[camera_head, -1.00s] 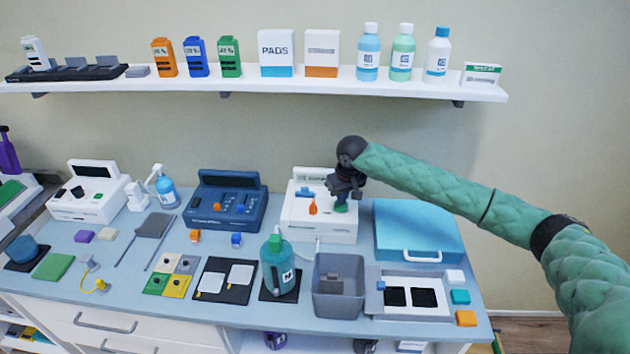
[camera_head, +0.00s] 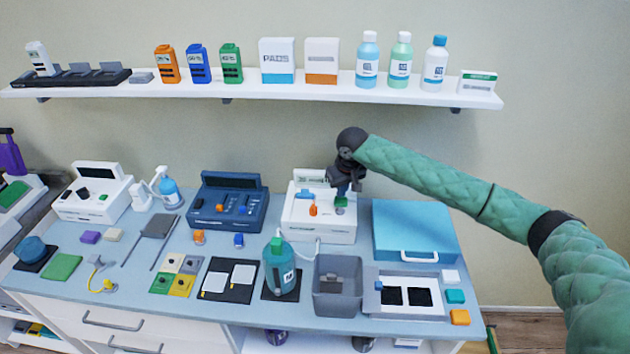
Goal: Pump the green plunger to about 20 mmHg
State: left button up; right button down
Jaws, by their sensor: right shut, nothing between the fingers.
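The green plunger (camera_head: 340,202) stands on top of a white machine (camera_head: 318,226) at the back of the bench. The machine also carries an orange knob (camera_head: 313,210) and a blue part (camera_head: 305,194). My right gripper (camera_head: 342,189) is shut and empty, pointing down just above the green plunger. I cannot tell whether the fingertips touch it. The gripper and wrist hide part of the machine's screen, and no pressure reading is legible. My left gripper is not in view.
A dark blue machine (camera_head: 228,203) stands to the left. A green-capped bottle (camera_head: 280,268) and a grey bin (camera_head: 338,288) stand in front. A light blue case (camera_head: 414,232) lies to the right. A shelf (camera_head: 300,90) with bottles and boxes runs above.

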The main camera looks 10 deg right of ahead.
jog(key=shift+r, duration=0.15)
dwell(0.3)
notch_tip(320, 180, up, 2)
jog(key=shift+r+p, duration=0.2)
jog(key=shift+p, duration=1.05)
jog(key=shift+r+p, duration=0.4)
jog(key=shift+r, duration=0.75)
